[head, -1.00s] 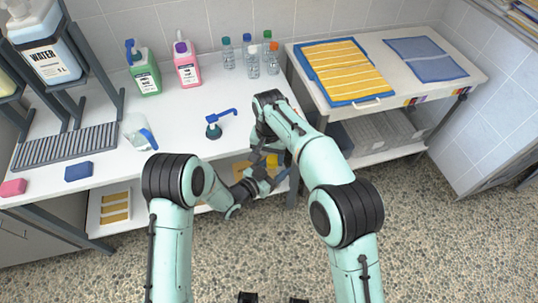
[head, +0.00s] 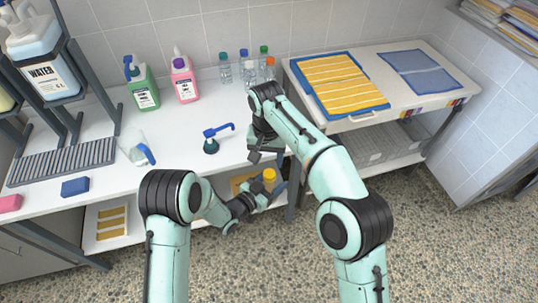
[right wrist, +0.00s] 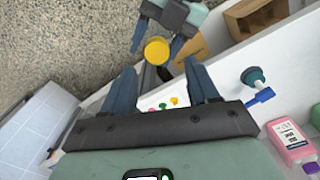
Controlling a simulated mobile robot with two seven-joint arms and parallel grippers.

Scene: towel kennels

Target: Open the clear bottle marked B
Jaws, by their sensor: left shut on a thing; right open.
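A yellow cap (head: 269,175) tops a bottle at my left gripper (head: 268,190), in front of the white counter's edge. The cap also shows in the right wrist view (right wrist: 157,50); the bottle's body and any letter B are hidden. My left gripper is shut on this bottle. My right gripper (head: 260,156) is open and empty, just above and apart from the cap. In the right wrist view its two fingers (right wrist: 160,78) are spread, with the cap beyond them. Several clear bottles (head: 249,74) with coloured caps stand at the back of the counter; their markings are too small to read.
A pump head (head: 211,146) with a blue spout and a spray bottle (head: 137,150) are on the counter (head: 180,130). Green (head: 143,88) and pink (head: 184,80) jugs stand behind. A trolley (head: 397,85) with folded cloths is at right. The counter's middle is mostly clear.

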